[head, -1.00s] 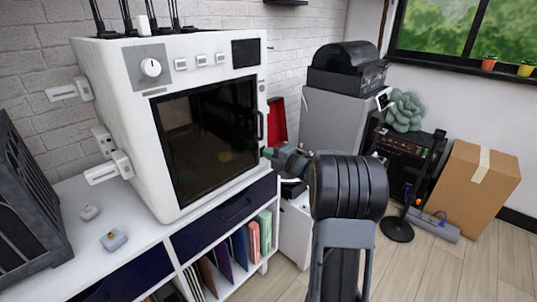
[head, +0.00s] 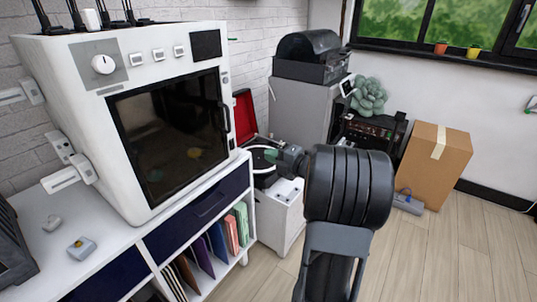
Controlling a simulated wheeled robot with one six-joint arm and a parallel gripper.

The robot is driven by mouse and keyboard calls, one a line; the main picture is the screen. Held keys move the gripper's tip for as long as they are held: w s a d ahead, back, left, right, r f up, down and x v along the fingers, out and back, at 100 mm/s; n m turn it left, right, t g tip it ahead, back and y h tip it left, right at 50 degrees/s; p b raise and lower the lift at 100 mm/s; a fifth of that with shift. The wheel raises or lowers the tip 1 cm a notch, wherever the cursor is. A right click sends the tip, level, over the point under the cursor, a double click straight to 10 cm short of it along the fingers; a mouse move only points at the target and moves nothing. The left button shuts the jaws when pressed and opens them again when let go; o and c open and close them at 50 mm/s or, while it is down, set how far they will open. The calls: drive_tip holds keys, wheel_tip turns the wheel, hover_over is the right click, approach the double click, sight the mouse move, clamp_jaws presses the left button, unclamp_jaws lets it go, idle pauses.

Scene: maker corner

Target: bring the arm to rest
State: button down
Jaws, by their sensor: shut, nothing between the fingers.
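My arm rises from the bottom of the head view, right of centre, with its thick dark ribbed joint towards the camera. My gripper (head: 272,155) is at the far end of the arm, pointing left, small and partly hidden behind the arm's own links. Its fingers are shut with nothing between them. It shows in front of the record player (head: 262,157) and right of the white machine (head: 90,130), apart from the machine's dark glass door (head: 170,135).
A white shelf unit (head: 120,240) with folders stands at left. A small white cabinet (head: 278,222) is behind my arm. A grey cabinet (head: 300,105), an amplifier (head: 368,132) and a cardboard box (head: 435,165) stand further back. The wooden floor (head: 450,255) at right is clear.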

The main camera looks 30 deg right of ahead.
idle(0.4)
drive_tip(key=s+d+f+m+g+h+p, duration=0.25)
drive_tip(key=d+f+m+g+h, duration=0.3)
drive_tip(key=d+m+h, duration=0.65)
drive_tip(key=s+a+r+m+g+y+p, duration=0.2)
drive_tip(key=s+a+r+p, duration=0.3)
drive_tip(key=a, duration=0.6)
drive_tip(key=s+a+r+m+g+y+p, duration=0.1)
drive_tip(key=s+a+r+m+g+p, duration=0.2)
drive_tip(key=a, duration=0.8)
drive_tip(key=s+a+r+m+g+y+p, duration=0.2)
drive_tip(key=s+a+r+m+p, duration=0.3)
drive_tip(key=s+a+r+p, duration=0.2)
drive_tip(key=a+r+p, duration=0.2)
drive_tip(key=a+r, duration=0.1)
drive_tip(key=a, duration=0.1)
drive_tip(key=shift+s+r+y, duration=0.15)
drive_tip(key=shift+r+y, duration=0.15)
drive_tip(key=shift+a+g, duration=0.1)
drive_tip(key=shift+g, duration=0.15)
